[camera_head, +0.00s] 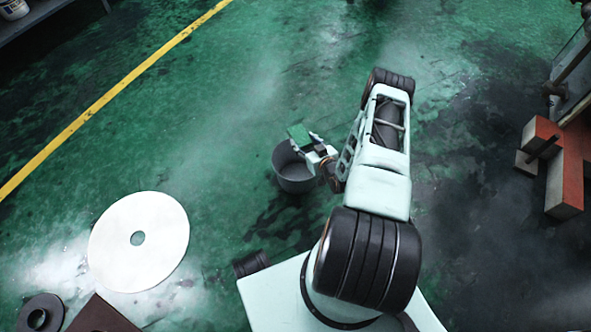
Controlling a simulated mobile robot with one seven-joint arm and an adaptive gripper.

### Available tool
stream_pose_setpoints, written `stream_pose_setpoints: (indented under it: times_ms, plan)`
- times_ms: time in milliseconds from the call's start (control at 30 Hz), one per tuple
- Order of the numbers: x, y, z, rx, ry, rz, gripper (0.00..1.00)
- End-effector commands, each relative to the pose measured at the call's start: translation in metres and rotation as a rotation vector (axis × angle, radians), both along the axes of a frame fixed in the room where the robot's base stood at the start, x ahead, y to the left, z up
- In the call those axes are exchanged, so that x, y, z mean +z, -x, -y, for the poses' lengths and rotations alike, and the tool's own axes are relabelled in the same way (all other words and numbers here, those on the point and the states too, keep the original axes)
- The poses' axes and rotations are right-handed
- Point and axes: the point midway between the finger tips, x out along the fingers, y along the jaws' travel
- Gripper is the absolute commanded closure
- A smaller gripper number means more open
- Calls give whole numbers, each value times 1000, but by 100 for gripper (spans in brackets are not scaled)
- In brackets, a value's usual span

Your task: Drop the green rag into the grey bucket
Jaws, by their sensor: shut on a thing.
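The green rag (299,134) is a small flat green piece held at the tip of my gripper (306,144). My gripper is shut on the rag. The grey bucket (295,182) stands upright on the floor, open at the top. In this view, the rag overlaps the bucket's far rim, and my gripper covers part of the bucket's right side. The rag appears above the bucket; its exact height over the opening cannot be told from this one view.
A large white disc (112,240) with a centre hole lies on the floor at left. A dark ring (24,318) and a brown plate (100,318) lie at bottom left. An orange-red block structure (568,170) stands at right. Green floor around the bucket is clear.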

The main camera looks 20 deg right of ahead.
Motion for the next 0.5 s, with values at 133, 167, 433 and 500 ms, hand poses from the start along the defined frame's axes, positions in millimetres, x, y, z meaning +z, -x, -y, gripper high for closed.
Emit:
stream_pose_setpoints:
  times_ms: [133, 167, 433, 500]
  plan:
    - [-14, 0, 0, 0, 0, 0, 77]
    - [-17, 0, 0, 0, 0, 0, 77]
    - [-49, 0, 0, -1, 0, -1, 77]
    - [-54, 0, 0, -1, 0, 0, 77]
